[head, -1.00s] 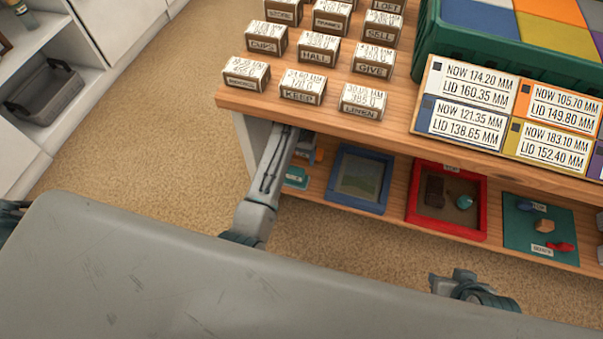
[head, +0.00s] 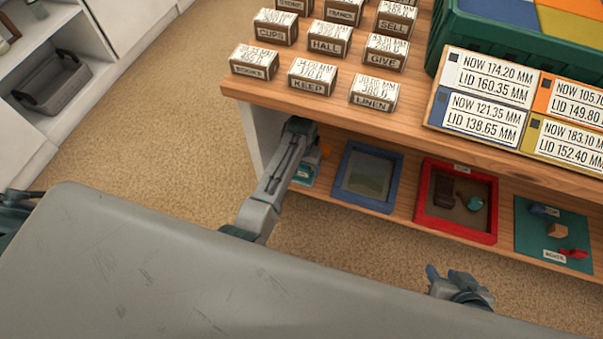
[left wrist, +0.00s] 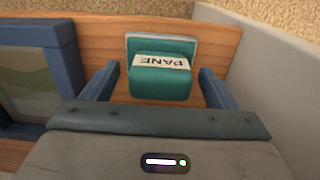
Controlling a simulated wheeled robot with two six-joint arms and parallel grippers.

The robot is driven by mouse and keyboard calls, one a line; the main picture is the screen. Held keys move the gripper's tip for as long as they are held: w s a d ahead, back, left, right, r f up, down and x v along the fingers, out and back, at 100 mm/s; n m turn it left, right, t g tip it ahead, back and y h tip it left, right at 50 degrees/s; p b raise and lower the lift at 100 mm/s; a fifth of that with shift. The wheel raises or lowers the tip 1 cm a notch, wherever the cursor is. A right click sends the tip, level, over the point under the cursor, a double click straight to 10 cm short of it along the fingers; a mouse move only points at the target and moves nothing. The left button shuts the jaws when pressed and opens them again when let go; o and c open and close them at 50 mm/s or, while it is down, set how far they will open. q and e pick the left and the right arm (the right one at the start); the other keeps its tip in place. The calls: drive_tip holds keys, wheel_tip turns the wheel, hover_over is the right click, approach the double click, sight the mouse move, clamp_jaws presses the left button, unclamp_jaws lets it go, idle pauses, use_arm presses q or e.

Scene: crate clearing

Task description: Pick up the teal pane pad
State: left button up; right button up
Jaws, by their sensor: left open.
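The teal pane pad (left wrist: 160,84) is a small teal block with a white PANE label, on a teal piece with a pale edge on the lower wooden shelf. In the left wrist view my open left gripper (left wrist: 158,88) has one finger to each side of the pad, with gaps between. In the head view only a bit of teal (head: 304,174) shows beside my left arm; the left fingertips are hidden there. My right gripper (head: 446,276) is in front of the shelf, far from the pad; its opening is unclear.
A blue-framed picture (head: 366,205) lies beside the pad, then a red tray (head: 490,235) and a teal mat (head: 523,240). The wooden tabletop (head: 410,118) overhangs the shelf. A pale side wall (left wrist: 275,70) stands close on the pad's other side. Several labelled boxes stand on top.

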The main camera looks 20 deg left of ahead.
use_arm(q)
drive_tip(key=shift+c, duration=0.2)
drive_tip(key=c, duration=1.4)
drive_tip(key=shift+r, duration=0.1)
drive_tip(key=shift+c, duration=0.2)
use_arm(e)
drive_tip(key=shift+r, duration=0.1)
